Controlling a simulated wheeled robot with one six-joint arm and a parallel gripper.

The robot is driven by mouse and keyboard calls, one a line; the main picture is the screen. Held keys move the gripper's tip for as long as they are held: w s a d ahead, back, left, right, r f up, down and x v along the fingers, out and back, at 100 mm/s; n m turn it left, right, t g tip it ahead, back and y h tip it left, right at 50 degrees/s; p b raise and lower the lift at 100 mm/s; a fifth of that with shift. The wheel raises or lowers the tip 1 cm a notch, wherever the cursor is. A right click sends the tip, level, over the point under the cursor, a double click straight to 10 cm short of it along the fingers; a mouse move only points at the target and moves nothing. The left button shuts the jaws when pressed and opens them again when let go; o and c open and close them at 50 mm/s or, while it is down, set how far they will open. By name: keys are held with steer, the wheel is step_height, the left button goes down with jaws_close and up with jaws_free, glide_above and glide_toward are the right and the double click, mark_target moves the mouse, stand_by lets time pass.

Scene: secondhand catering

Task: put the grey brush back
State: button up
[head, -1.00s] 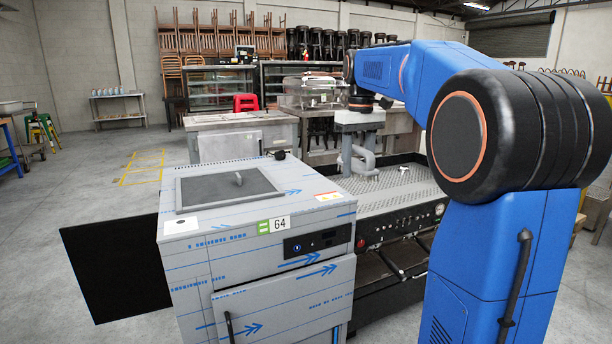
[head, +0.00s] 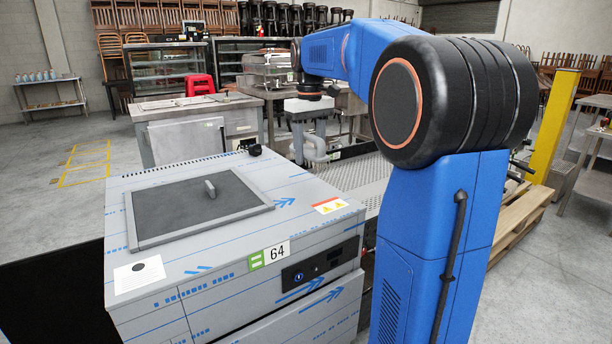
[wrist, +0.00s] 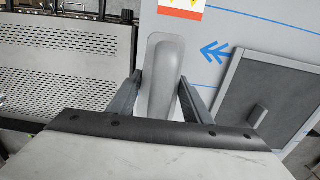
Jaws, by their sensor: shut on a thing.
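The grey brush (wrist: 163,70) shows in the wrist view as a smooth, rounded pale-grey piece between the two dark fingers. My gripper (wrist: 161,84) is shut on it. Part of the brush is hidden by the gripper body. In the wrist view the brush appears over the edge of the steel cabinet top, beside the orange warning label; its height above is not clear. In the head view my gripper (head: 313,148) hangs beyond the cabinet's back right edge, and I cannot make out the brush apart from the fingers.
Open floor is left.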

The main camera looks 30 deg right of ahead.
mark_target(310, 185)
steer(key=shift+f, duration=3.4)
steer(key=shift+f, duration=0.1)
steer(key=o, duration=1)
step_height(310, 185, up, 12)
steer(key=shift+r, duration=0.15)
